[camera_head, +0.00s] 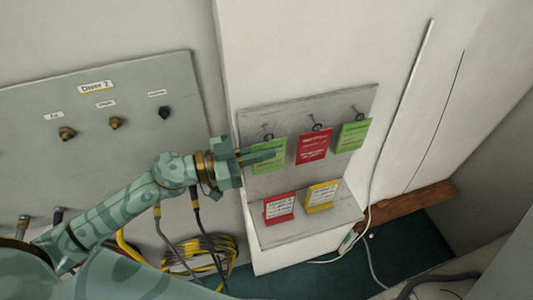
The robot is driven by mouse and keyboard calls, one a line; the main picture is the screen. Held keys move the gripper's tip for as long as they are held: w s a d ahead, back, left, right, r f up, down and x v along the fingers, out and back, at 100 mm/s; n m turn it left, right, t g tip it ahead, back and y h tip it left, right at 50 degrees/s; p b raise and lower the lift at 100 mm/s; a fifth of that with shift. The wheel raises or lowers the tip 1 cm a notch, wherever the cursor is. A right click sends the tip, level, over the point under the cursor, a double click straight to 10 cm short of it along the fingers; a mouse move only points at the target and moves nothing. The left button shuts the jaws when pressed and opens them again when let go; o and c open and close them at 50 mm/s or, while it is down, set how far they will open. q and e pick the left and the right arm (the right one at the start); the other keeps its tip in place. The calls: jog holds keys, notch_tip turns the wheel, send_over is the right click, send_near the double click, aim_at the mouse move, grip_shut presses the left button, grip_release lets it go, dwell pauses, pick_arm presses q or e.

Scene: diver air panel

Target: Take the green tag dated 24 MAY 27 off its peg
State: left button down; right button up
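Two green tags hang on a grey board (345,103): a left green tag (271,164) and a right green tag (353,136). Their print is too small for me to read a date. My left gripper (268,155) is at the left green tag, its finger end overlapping the tag's face and hiding part of it. I cannot tell whether the fingers are around the tag or only in front of it. The tag still hangs below its peg (268,137). The right green tag hangs free from its own peg (356,112). My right gripper is not in view.
A red tag (312,147) hangs between the green ones. Another red tag (280,208) and a yellow tag (322,197) are below, at the lower ledge (310,228). A panel with knobs (110,145) is at left. Yellow hoses (205,254) and a white cable (388,150) are nearby.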

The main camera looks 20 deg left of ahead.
pick_arm(q)
jog(key=shift+r, duration=0.15)
jog(key=shift+r, duration=0.2)
jog(key=s+d+p, duration=0.2)
jog(key=s+d, duration=0.8)
jog(key=s, duration=0.5)
